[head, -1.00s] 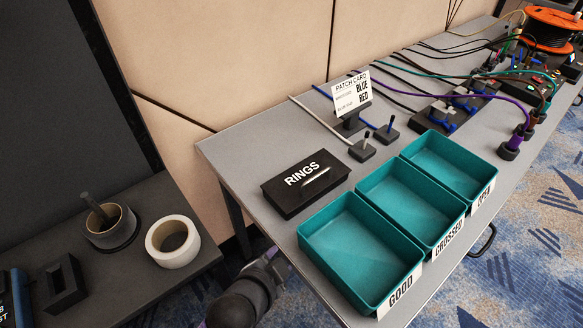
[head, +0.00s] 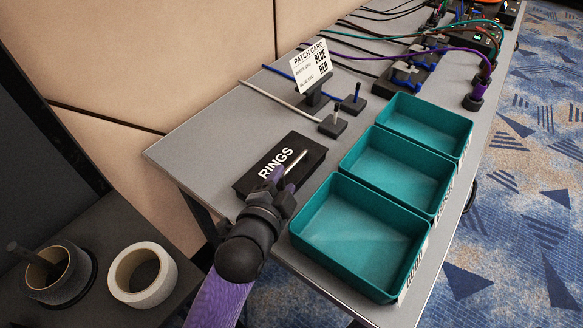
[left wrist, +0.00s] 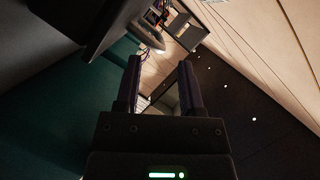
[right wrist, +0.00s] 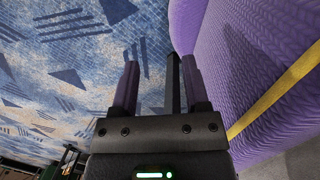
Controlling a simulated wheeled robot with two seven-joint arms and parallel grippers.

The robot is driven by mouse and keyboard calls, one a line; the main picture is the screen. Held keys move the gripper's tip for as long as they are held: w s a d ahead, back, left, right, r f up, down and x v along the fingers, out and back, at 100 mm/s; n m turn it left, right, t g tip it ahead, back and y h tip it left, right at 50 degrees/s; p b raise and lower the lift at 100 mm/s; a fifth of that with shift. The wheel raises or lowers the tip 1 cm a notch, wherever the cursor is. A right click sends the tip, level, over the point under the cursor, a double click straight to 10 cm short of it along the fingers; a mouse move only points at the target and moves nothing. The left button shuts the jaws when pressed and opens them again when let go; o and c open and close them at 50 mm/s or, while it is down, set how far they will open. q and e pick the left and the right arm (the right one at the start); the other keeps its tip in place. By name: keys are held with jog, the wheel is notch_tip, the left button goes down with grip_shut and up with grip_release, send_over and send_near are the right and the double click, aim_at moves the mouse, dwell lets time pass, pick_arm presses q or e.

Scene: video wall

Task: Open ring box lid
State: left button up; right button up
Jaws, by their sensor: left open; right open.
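The black ring box (head: 312,153) lies on the grey table with its lid shut. The lid bears the word RINGS in white and a slim silver handle bar (head: 297,162). My left gripper (head: 281,181) is open at the front edge of the box, its purple fingers close to the near end of the handle. I cannot tell whether they touch it or straddle it. My left fingers also show apart in the left wrist view (left wrist: 160,85). My right gripper (right wrist: 158,85) is open and empty in the right wrist view, over patterned carpet, away from the box.
Teal bins (head: 360,283) stand right of the box, the nearest close to my left arm. Small posts (head: 333,124) and a patch card sign (head: 312,65) stand behind it. Cables run further back. A side table at lower left holds a white tape roll (head: 142,275).

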aim_at(290, 169)
pick_arm(q)
jog(key=b+x, duration=0.1)
jog(key=x, duration=0.1)
jog(key=b+x, duration=0.1)
jog(key=x, duration=0.1)
jog(key=shift+w+f, duration=0.15)
jog(key=shift+f, duration=0.15)
jog(key=shift+w+d, duration=0.15)
jog(key=shift+w, duration=0.35)
jog(key=shift+r, duration=0.1)
pick_arm(e)
jog(key=f, duration=0.2)
jog(key=s+a, duration=0.1)
jog(key=shift+f, duration=0.4)
jog(key=shift+d, duration=0.1)
pick_arm(q)
grip_shut()
pick_arm(e)
jog(key=shift+w+d, duration=0.15)
jog(key=shift+d, duration=0.2)
jog(key=shift+a, duration=0.4)
jog(key=shift+d, duration=0.25)
